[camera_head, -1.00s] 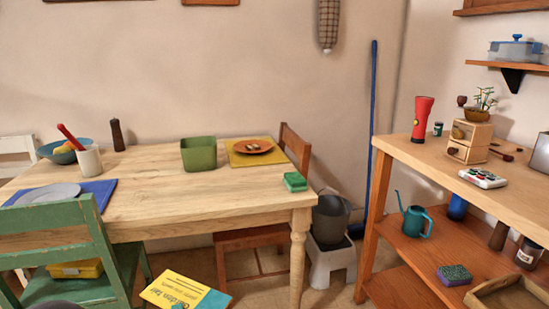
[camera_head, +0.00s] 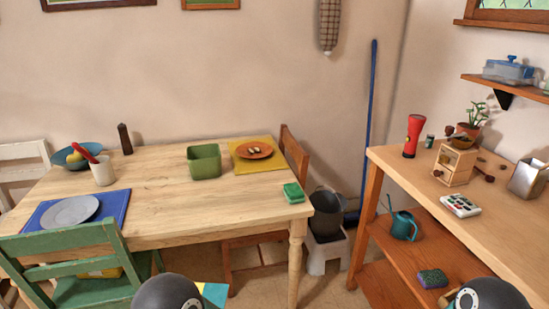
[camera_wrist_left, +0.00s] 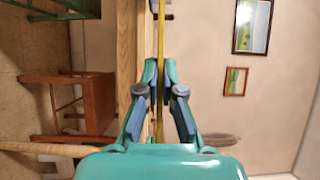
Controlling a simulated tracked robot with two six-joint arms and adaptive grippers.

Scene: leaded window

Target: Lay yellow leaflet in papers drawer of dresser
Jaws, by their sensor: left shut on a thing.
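The yellow leaflet (camera_wrist_left: 161,38) shows edge-on as a thin upright strip in the left wrist view. My left gripper (camera_wrist_left: 160,75) is shut on it, one finger on each side. In the head view only a yellow and light-blue corner of the leaflet (camera_head: 213,292) shows at the bottom edge, beside a dark round joint of my left arm. My right arm shows only as a dark joint at the bottom right; its gripper is out of view. No papers drawer can be made out.
The wooden table (camera_head: 165,205) holds a green bin (camera_head: 204,162), plates and a sponge. A green chair (camera_head: 75,245) stands before it. The wooden workbench (camera_head: 400,166) on the right carries a red flashlight (camera_head: 413,135).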

